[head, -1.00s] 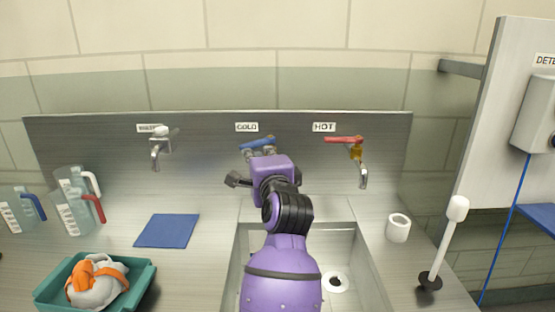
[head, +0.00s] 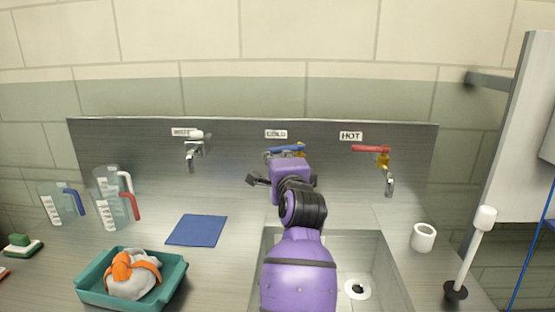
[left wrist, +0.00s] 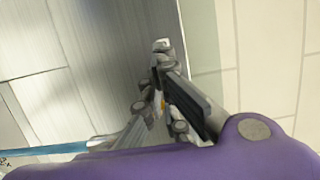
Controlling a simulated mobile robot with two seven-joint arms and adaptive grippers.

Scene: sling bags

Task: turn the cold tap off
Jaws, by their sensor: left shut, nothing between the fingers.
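The cold tap's blue lever (head: 287,149) shows under the COLD label (head: 276,134), just above my left gripper (head: 284,178). It lies roughly level, and its yellow base (head: 301,153) peeks out at the right end. The spout is hidden behind my purple wrist. In the left wrist view the fingers (left wrist: 163,50) are together and empty, and a blue bar (left wrist: 50,151), likely the lever, crosses the lower left. Contact cannot be told. My right gripper is not in view.
The hot tap's red lever (head: 369,149) is to the right, another tap (head: 194,150) to the left. The sink (head: 375,265) lies below. A blue cloth (head: 197,230), jugs (head: 108,200), a teal tray (head: 171,280), a white cup (head: 423,237) and a brush (head: 472,250) stand around.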

